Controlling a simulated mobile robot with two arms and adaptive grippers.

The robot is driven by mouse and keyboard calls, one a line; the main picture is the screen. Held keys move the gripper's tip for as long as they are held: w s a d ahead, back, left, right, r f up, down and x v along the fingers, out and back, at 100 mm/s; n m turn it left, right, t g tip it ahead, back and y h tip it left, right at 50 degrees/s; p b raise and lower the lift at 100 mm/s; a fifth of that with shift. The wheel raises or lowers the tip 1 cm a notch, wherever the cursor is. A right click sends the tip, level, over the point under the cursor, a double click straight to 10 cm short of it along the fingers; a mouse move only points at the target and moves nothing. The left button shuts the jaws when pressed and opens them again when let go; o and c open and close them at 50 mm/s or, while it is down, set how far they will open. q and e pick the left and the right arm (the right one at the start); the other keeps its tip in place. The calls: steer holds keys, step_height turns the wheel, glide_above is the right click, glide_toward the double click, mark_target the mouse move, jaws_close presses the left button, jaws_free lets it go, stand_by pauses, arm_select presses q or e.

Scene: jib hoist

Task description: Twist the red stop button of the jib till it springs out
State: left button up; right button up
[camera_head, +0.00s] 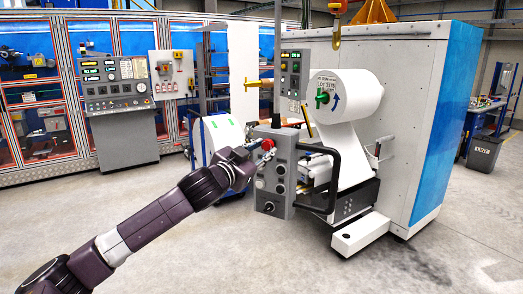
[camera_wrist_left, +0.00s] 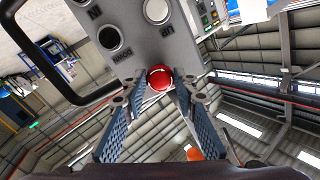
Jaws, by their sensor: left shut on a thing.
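The red stop button (camera_head: 267,144) is a round red knob at the upper left of the grey control box (camera_head: 285,166). My left gripper (camera_head: 259,151) reaches it from the left and partly hides it. In the left wrist view the button (camera_wrist_left: 160,77) sits between the tips of the two blue-padded fingers (camera_wrist_left: 160,92), which are shut on it. The box (camera_wrist_left: 150,40) shows tilted there, with round buttons and an "UP" label upside down. Whether the button is pressed in or out I cannot tell. My right gripper is not in view.
A black bar handle (camera_head: 334,180) sticks out at the box's right. A white roll (camera_head: 345,95) on a large white machine stands behind. A yellow hoist hook (camera_head: 337,38) hangs above. A grey console (camera_head: 117,100) stands at the left. The floor in front is clear.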

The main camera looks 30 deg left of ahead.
arm_select(q)
steer(key=o, duration=0.7)
steer(key=shift+a+r, duration=0.15)
steer(key=shift+r, duration=0.2)
steer(key=o, duration=0.5)
steer(key=shift+w+f, duration=0.3)
steer(key=shift+c, duration=0.2)
steer(key=s+d, duration=0.1)
steer(key=s, duration=1.1)
steer(key=shift+d, duration=0.2)
